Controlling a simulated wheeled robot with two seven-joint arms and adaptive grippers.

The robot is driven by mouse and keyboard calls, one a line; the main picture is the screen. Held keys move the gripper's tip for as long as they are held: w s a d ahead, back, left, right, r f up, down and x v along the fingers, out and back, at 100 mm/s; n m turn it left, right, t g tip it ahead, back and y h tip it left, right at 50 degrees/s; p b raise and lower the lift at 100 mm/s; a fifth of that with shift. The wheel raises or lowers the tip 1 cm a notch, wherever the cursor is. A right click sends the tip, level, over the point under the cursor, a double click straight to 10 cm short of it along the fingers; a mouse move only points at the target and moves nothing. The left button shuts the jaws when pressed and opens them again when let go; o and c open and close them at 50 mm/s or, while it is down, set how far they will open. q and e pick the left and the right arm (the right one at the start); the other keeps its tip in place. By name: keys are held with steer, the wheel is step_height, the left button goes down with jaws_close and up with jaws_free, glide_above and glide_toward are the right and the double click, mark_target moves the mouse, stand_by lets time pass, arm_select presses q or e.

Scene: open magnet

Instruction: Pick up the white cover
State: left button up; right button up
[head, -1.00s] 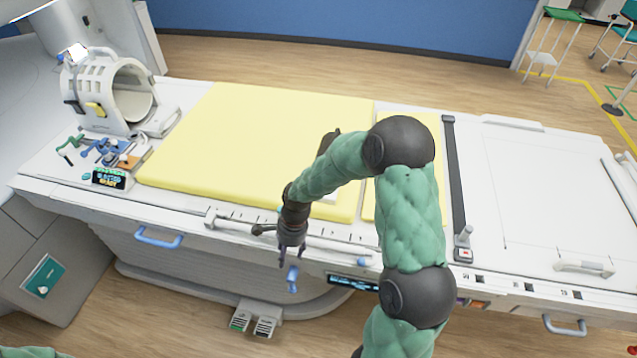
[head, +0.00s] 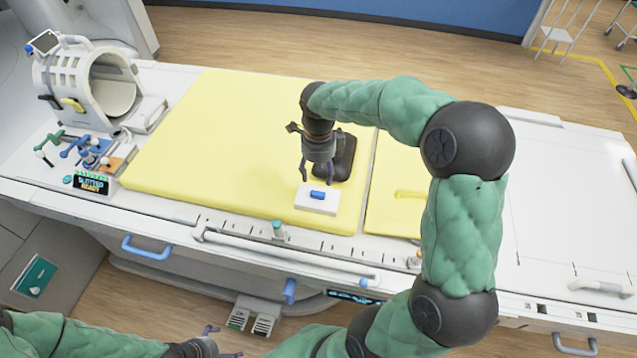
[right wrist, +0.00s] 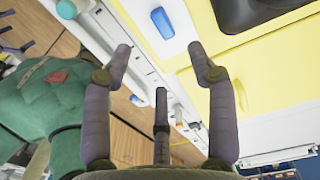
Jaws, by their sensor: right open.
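The white cover (head: 329,204) is a small flat white block with a blue handle (head: 318,194) on top. It lies on the yellow mat (head: 215,140) near its front edge. My right gripper (head: 317,179) is open and empty, pointing down just above and behind the cover in the head view. In the right wrist view the cover (right wrist: 178,42) and its blue handle are at the top, beyond the open fingers (right wrist: 160,62). My left gripper (head: 222,342) is low at the bottom edge, below the table, with its fingers apart and empty.
A white ring-shaped device (head: 85,85) and several small coloured tools (head: 92,152) are at the left. A white rail (head: 290,256) runs along the front edge. The mat's left part is clear.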

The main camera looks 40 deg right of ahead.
glide_above(317, 195)
steer(key=f, duration=0.3)
steer(key=f+b, duration=0.1)
steer(key=shift+s+d+f, duration=0.15)
steer(key=shift+d+f, duration=0.05)
steer(key=shift+d, duration=0.05)
steer(key=shift+w+a+f+b, duration=0.1)
steer(key=shift+f+b, duration=0.15)
steer(key=shift+f, duration=1.2)
steer(key=shift+w+a+f+b, duration=0.1)
steer(key=shift+f+b, duration=0.15)
steer(key=shift+f, duration=1.15)
steer(key=c, duration=1)
